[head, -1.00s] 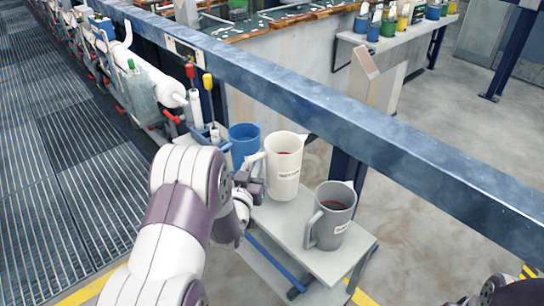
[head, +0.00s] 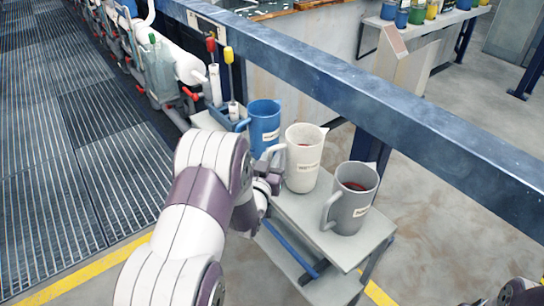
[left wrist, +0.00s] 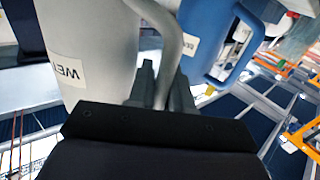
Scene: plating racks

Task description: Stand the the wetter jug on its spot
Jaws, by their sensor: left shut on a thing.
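The white jug (head: 303,160) with a label stands upright at the small grey shelf (head: 345,250), between a blue jug (head: 264,125) and a grey jug (head: 350,200). Dark red liquid shows in the white and grey jugs. My left gripper (head: 268,184) is at the white jug's handle side. In the left wrist view its fingers (left wrist: 163,90) are shut on the handle of the white jug (left wrist: 90,50), whose label begins "WE". The blue jug (left wrist: 210,35) is close beside it there. I cannot tell whether the white jug's base touches the shelf.
A blue rail (head: 370,105) runs behind the jugs. Yellow- and red-topped tools (head: 230,75) stand behind the blue jug. Part of my right arm shows at the lower right corner. A grated walkway lies at the left. A back shelf holds several coloured pots (head: 417,13).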

